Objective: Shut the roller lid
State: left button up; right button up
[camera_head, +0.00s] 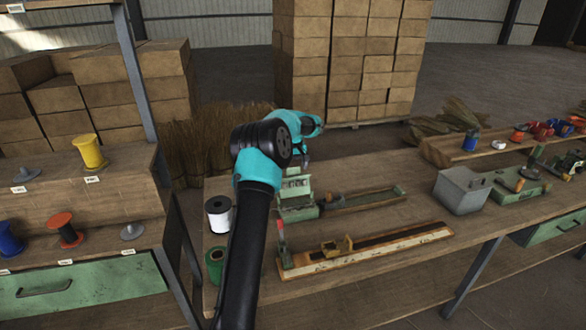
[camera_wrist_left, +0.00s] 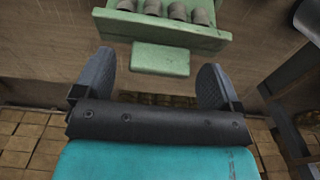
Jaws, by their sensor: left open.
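The roller lid (camera_head: 296,185) is a green metal part on the green base (camera_head: 298,212) at the left of the workbench. It stands raised, with several grey rollers in it. In the left wrist view the green lid (camera_wrist_left: 205,38) shows at the top, with its rollers and a green tab (camera_wrist_left: 160,60) toward me. My left gripper (camera_head: 304,168) is above and just behind the lid, partly hidden by its own wrist. In the wrist view its open fingers (camera_wrist_left: 155,75) stand either side of the tab, with gaps; I cannot tell whether they touch anything. My right gripper is out of view.
A white spool (camera_head: 219,214) and a green spool (camera_head: 214,264) stand left of the base, near my arm. A long wooden jig (camera_head: 365,248) lies in front. A grey metal box (camera_head: 461,190) stands to the right.

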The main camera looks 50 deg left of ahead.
pick_arm(q)
jog(key=shift+f, duration=0.45)
jog(key=c, duration=1.3)
jog(key=shift+d, duration=0.1)
